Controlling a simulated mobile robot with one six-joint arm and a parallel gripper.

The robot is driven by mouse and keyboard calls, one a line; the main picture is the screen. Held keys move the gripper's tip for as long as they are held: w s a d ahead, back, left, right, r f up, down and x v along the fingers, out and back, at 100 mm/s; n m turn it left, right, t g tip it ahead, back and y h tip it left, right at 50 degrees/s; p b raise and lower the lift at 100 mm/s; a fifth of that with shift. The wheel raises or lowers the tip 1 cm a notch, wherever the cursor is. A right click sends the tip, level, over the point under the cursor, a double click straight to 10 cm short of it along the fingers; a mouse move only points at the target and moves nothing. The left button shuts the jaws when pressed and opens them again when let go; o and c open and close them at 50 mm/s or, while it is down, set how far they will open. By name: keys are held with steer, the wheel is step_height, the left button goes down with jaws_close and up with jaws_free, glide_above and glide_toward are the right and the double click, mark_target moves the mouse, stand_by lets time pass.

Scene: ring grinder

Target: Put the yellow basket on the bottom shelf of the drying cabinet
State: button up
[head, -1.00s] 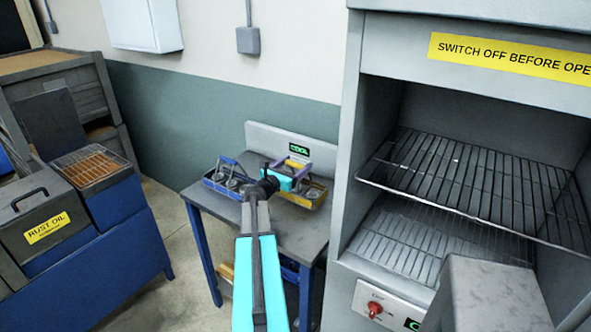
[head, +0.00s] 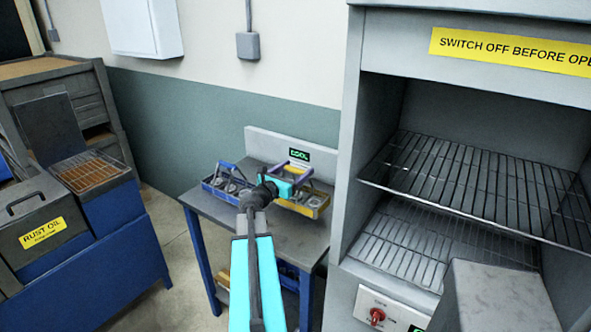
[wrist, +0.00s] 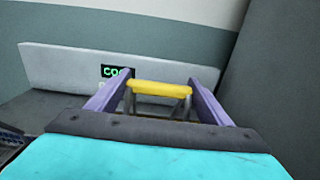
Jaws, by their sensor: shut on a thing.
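The yellow basket (head: 314,204) is at the right side of the small bench's top, partly hidden behind my gripper; I cannot tell whether it touches the bench. My gripper (head: 300,161) is over it, with purple fingers around its handle. In the wrist view the yellow handle bar (wrist: 160,88) lies between the two purple fingers, and the gripper is shut on it. The drying cabinet (head: 352,130) stands open to the right. Its bottom shelf (head: 400,243) is a wire rack that looks empty where visible; my own grey arm part hides its front right.
A blue basket (head: 207,190) with metal parts stands left of the yellow one on the bench (head: 285,235). A COOL sign (head: 299,154) is on the bench's back panel. The upper wire rack (head: 470,185) sits above the bottom shelf. The cabinet's left wall edge stands between bench and opening.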

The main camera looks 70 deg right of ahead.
steer(key=a, duration=0.2)
steer(key=s+a+b, duration=0.1)
steer(key=a, duration=0.1)
steer(key=s+a, duration=0.1)
steer(key=a, duration=0.1)
steer(key=shift+s+a+r+b, duration=0.15)
steer(key=shift+a+r+b, duration=0.15)
steer(key=shift+a+r, duration=0.1)
steer(key=shift+s+a+r+p, duration=0.1)
steer(key=shift+r+p, duration=0.1)
steer(key=shift+p, duration=0.6)
steer(key=p, duration=0.3)
steer(key=shift+s+a, duration=0.1)
steer(key=shift+a, duration=0.15)
steer(key=a+p, duration=0.1)
steer(key=p, duration=0.4)
steer(key=shift+s+a+r, duration=0.1)
steer(key=shift+s, duration=0.1)
steer(key=shift+s+a+p, duration=0.1)
steer(key=shift+a+p, duration=0.2)
steer(key=shift+p, duration=0.7)
